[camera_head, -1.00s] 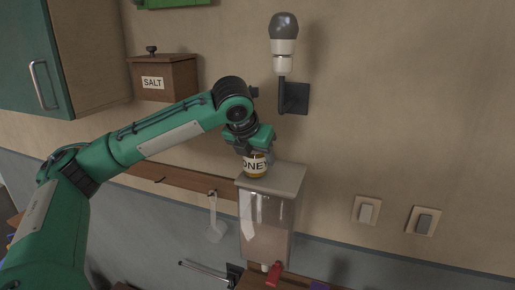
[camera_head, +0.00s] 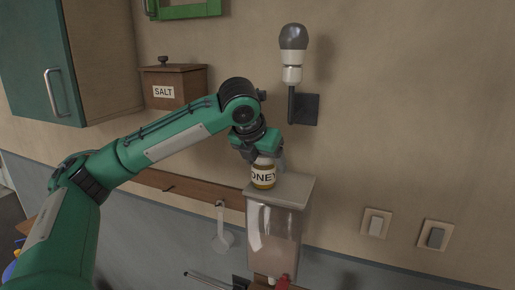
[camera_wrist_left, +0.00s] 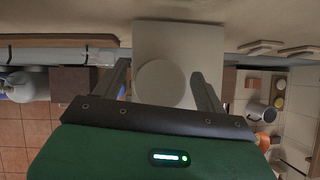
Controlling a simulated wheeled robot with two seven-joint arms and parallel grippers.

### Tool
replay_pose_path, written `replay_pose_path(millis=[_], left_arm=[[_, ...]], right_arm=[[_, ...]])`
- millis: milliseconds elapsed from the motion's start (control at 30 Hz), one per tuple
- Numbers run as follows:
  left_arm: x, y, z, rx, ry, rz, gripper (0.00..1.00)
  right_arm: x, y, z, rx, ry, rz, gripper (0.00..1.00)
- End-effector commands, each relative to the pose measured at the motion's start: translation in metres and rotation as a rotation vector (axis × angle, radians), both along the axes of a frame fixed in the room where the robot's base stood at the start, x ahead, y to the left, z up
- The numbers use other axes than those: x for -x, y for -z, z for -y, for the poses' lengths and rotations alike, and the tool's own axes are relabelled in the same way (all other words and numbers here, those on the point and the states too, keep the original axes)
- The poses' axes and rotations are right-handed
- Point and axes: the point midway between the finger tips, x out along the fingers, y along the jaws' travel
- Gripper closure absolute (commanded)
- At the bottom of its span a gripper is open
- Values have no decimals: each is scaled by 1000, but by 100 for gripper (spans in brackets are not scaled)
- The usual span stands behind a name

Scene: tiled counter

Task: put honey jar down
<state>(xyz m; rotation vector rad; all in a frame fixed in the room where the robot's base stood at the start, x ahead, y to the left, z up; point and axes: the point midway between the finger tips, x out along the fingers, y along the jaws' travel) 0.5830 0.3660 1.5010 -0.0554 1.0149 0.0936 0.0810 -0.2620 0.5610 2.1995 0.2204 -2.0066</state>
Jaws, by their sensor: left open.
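The honey jar (camera_head: 263,174) stands upright on the flat top of a wall dispenser (camera_head: 291,187). Its label faces me, with the letters "ONEY" showing. My left gripper (camera_head: 262,154) is open at the jar's upper part, coming from above and behind its left side. In the left wrist view the jar's pale round lid (camera_wrist_left: 163,84) sits between the two spread fingers, with a gap on each side. The dispenser's top (camera_wrist_left: 200,45) spreads out beneath it. My right gripper is in neither view.
A wall lamp (camera_head: 292,72) is above the dispenser. A wooden salt box (camera_head: 173,88) and a green cabinet (camera_head: 40,60) are at the left. A hook rail (camera_head: 185,187) holds a pale utensil (camera_head: 222,235). Two switches (camera_head: 375,224) are on the wall at right.

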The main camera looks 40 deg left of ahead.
Motion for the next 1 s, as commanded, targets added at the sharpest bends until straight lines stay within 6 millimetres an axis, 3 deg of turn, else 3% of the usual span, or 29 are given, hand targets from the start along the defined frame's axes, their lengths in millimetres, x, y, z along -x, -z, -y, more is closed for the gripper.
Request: replay_pose_path(millis=[200,500,1000], left_arm=[[25,-38,4,1,2,6,27],[49,-78,5,0,1,2,27],[52,-84,5,-1,1,0,27]], right_arm=[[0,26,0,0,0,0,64],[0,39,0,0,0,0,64],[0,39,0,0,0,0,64]])
